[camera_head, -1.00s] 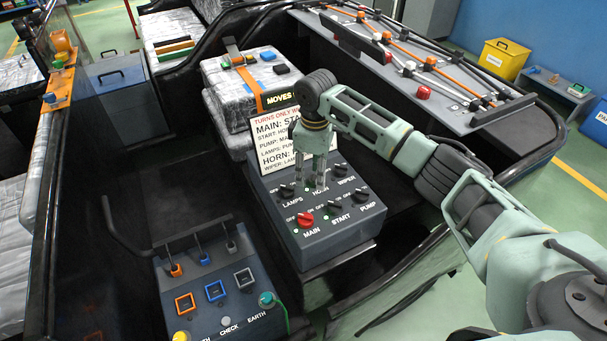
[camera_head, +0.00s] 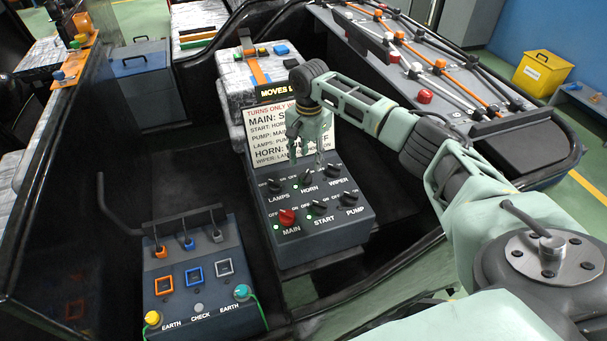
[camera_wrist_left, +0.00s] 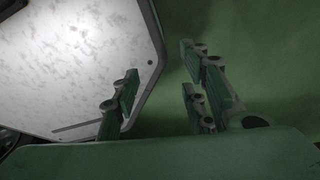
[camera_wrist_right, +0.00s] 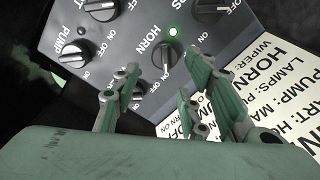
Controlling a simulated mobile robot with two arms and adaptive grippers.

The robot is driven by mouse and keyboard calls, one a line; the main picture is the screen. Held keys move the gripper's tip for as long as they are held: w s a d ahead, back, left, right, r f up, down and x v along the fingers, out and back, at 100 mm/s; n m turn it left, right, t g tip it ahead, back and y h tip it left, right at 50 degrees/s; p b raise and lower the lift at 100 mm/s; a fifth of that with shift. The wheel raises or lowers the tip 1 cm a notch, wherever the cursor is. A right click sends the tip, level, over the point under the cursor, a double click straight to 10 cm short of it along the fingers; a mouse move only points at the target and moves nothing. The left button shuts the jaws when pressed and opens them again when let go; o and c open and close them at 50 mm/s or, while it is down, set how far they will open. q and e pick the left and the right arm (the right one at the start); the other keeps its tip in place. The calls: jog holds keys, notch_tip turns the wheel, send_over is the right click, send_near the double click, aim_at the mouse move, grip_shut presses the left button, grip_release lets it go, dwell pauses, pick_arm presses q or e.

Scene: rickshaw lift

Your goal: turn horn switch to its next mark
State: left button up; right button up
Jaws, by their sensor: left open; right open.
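The horn switch (camera_head: 306,177) is a black knob in the back row of the dark control box, between LAMPS and WIPER. I see no contact with the knob. The knob's exact mark is hard to read. My left gripper (camera_wrist_left: 160,105) shows only in its wrist view, open and empty.
Other knobs sit close by: lamps (camera_head: 274,186), wiper (camera_head: 333,170), red main (camera_head: 287,217), start (camera_head: 319,207) and pump (camera_head: 348,198). A white instruction sign (camera_head: 265,135) stands right behind the box. A lower box (camera_head: 200,317) with coloured squares lies front left.

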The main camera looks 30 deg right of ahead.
aim_at(308, 178)
notch_tip(308, 178, down, 7)
jog(key=shift+f, duration=0.1)
dwell(0.4)
jog(key=c, duration=1)
